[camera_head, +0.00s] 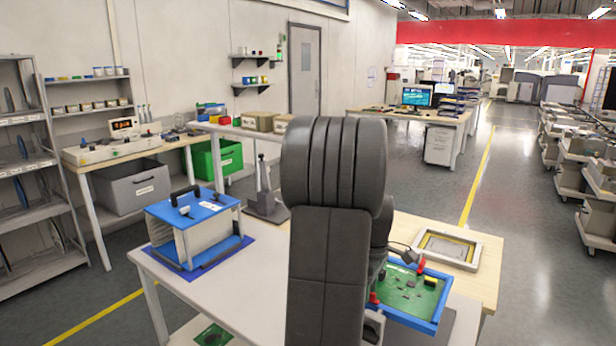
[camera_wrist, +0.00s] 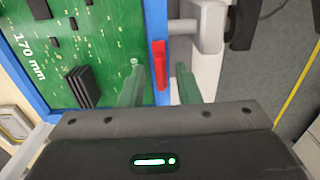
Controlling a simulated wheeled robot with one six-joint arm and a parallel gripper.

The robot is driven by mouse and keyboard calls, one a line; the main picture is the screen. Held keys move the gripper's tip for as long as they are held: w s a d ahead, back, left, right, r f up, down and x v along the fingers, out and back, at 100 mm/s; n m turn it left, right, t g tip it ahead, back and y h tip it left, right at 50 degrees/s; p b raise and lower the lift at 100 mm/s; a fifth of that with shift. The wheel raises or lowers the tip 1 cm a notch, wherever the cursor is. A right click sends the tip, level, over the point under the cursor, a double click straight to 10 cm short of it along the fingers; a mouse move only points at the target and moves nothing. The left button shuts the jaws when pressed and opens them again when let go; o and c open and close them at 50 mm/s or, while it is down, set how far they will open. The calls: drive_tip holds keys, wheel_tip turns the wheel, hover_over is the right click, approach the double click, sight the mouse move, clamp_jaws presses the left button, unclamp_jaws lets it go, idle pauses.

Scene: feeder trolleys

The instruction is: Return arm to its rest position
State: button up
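My arm stands upright in the middle of the head view and hides my gripper there. In the wrist view my gripper (camera_wrist: 159,76) shows two green fingers spread apart with a gap between them. A red clamp lever (camera_wrist: 159,58) on the blue frame (camera_wrist: 151,20) appears in line with that gap; I cannot tell whether it is touched. The green circuit board (camera_wrist: 90,40) sits in the frame, which also shows at the right of the table in the head view (camera_head: 431,325).
A blue-topped box (camera_head: 190,207) stands on the white table (camera_head: 240,290) at the left. A framed stencil (camera_head: 447,248) lies behind the board. Open floor and a yellow line lie to the right.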

idle(0.3)
wheel_tip(320, 180, up, 14)
wheel_tip(320, 180, down, 14)
drive_tip(key=shift+r, duration=0.25)
drive_tip(key=shift+f, duration=0.35)
drive_tip(key=m+b, duration=0.1)
drive_tip(key=m, duration=0.5)
drive_tip(key=shift+b, duration=0.4)
drive_tip(key=m+b, duration=0.1)
drive_tip(key=m, duration=0.2)
drive_tip(key=shift+m, duration=0.3)
drive_tip(key=shift+r+m+b, duration=0.1)
drive_tip(key=shift+m+b, duration=0.4)
drive_tip(key=shift+m, duration=0.3)
